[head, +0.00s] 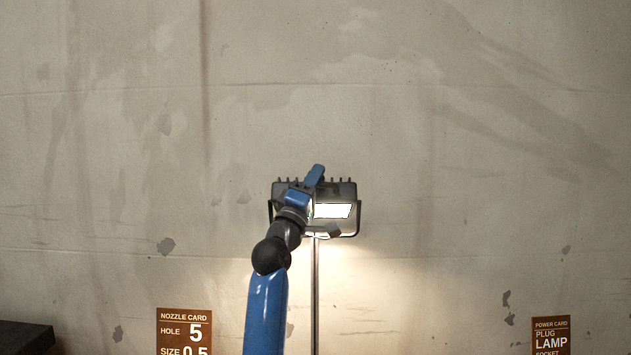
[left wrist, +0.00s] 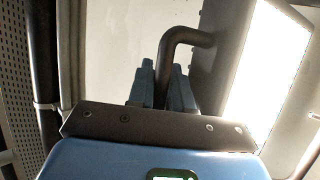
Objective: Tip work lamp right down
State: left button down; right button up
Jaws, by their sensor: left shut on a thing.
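The work lamp (head: 345,189) stands on a thin upright pole in the middle of the head view, with a dark finned housing and a bright lit panel. Light falls on the wall around and below it. My left gripper (left wrist: 163,88) is shut on the lamp's dark bent handle (left wrist: 186,34) in the left wrist view. The lamp's glowing panel (left wrist: 268,75) is just right of the handle there. In the head view my left arm and gripper cover the left part of the lamp, and the handle is hard to make out. My right gripper is not in view.
A stained plain wall (head: 480,120) fills the background. A brown nozzle card (head: 184,331) is at the lower left and a power card (head: 551,336) at the lower right. A dark block edge (head: 25,337) shows at the bottom left corner. The space right of the lamp looks clear.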

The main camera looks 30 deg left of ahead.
pick_arm(q)
jog(key=c, duration=1.4)
grip_release()
jog(key=shift+s, duration=0.1)
jog(key=shift+s+f, duration=0.25)
jog(key=b+v, duration=0.3)
jog(key=v, duration=0.7)
jog(key=shift+d, duration=0.1)
